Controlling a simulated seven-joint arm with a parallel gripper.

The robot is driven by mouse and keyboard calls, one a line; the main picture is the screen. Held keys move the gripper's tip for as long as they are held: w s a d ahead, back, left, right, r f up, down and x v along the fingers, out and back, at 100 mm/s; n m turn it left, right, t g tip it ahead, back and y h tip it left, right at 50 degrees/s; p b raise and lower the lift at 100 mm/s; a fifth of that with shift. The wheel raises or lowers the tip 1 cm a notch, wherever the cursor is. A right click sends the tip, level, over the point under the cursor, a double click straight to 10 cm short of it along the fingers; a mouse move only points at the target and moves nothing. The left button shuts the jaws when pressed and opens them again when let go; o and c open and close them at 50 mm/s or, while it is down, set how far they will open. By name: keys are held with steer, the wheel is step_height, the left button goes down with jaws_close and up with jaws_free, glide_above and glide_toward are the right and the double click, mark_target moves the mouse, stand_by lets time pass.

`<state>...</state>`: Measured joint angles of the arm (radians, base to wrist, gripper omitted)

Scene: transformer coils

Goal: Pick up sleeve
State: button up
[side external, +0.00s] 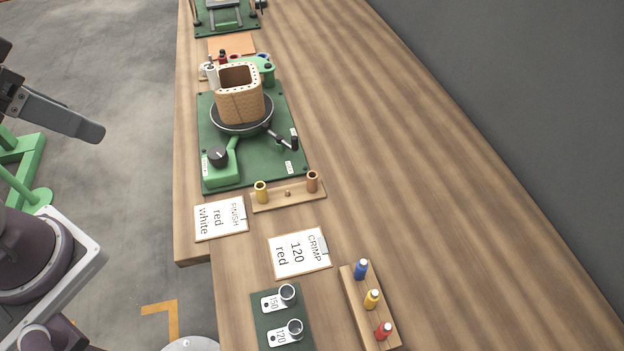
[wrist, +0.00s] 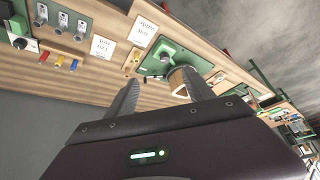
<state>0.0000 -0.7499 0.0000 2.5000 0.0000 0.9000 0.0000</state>
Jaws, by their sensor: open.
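Two small upright tubes, which may be the sleeves, stand on a wooden strip (side external: 288,196): a yellow tube (side external: 261,192) at its left end and a brown tube (side external: 312,181) at its right end. I cannot tell which one is meant. My gripper (wrist: 158,76) is open, its two grey fingers apart with nothing held between them. In the side view a grey finger shows left of the table, over the floor and well apart from the tubes. In the wrist view the strip is small, and the right finger partly hides the woven coil (wrist: 178,79).
Behind the strip, the tan coil (side external: 240,100) sits on a round dark plate on a green board (side external: 208,120). Cards reading FINISH (side external: 221,218) and CRIMP (side external: 300,253) lie in front. A rack (side external: 359,300) holds blue, yellow and red pieces. The table's right side is clear.

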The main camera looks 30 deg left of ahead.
steer(key=c, duration=0.5)
steer(key=n+g, duration=0.6)
steer(key=n, duration=1.6)
glide_above(312, 175)
step_height(312, 175, down, 22)
steer(key=r, duration=0.1)
steer(key=f, duration=0.7)
steer(key=shift+s+d+f, duration=0.15)
steer(key=shift+s+f, duration=0.05)
steer(key=shift+f, duration=0.15)
